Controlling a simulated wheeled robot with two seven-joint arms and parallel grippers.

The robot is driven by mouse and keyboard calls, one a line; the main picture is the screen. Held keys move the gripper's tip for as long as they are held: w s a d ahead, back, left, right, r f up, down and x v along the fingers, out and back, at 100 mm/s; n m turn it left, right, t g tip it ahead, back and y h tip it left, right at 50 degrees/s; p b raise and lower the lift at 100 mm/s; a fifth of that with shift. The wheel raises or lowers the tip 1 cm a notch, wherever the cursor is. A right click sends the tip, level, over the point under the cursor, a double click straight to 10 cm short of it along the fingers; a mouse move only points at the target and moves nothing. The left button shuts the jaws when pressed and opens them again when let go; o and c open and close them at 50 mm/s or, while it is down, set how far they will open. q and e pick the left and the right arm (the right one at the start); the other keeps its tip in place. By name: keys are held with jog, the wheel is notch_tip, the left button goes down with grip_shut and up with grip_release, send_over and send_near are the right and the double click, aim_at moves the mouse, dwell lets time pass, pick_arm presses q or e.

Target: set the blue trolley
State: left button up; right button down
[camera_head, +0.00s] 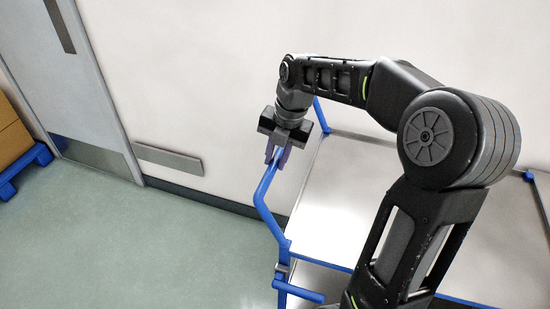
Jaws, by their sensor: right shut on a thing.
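The blue trolley has a grey flat top shelf (335,205) with blue edging and a blue tubular push handle (262,195) on its left side. It stands at the right of the head view, close to the wall. My right gripper (277,156) is shut on the upper part of the blue handle, pointing down. A lower shelf shows partly below the top one. My right arm hides much of the trolley's middle and right. My left gripper is not in view.
A pale wall (200,70) with a dark skirting runs behind the trolley. A grey door (75,85) is at the upper left. Cardboard boxes (12,130) on a blue pallet (25,168) stand at the far left. The green floor (140,240) left of the trolley is clear.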

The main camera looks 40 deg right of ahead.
jog(key=shift+s+d, duration=0.1)
jog(key=shift+d, duration=0.1)
jog(key=c, duration=1.3)
grip_release()
jog(key=shift+s, duration=0.1)
jog(key=shift+o, duration=0.2)
jog(key=shift+r, duration=0.15)
notch_tip(320, 180, up, 7)
jog(key=s, duration=0.1)
jog(key=shift+d+r, duration=0.2)
jog(key=shift+d, duration=0.2)
jog(key=shift+s, duration=0.1)
